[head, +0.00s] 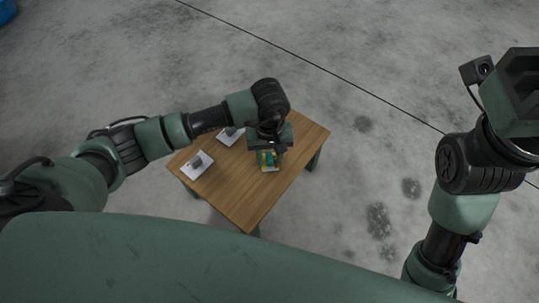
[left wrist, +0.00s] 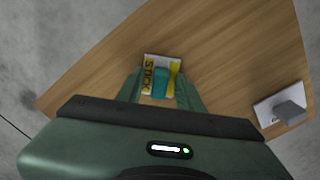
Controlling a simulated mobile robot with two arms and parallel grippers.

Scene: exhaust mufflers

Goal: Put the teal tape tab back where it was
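The wooden table (head: 245,195) has two white cards with grey blocks on its left side, one nearer (head: 203,172) and one farther (head: 226,140). One shows in the left wrist view (left wrist: 264,112). The table's front and right parts are bare.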

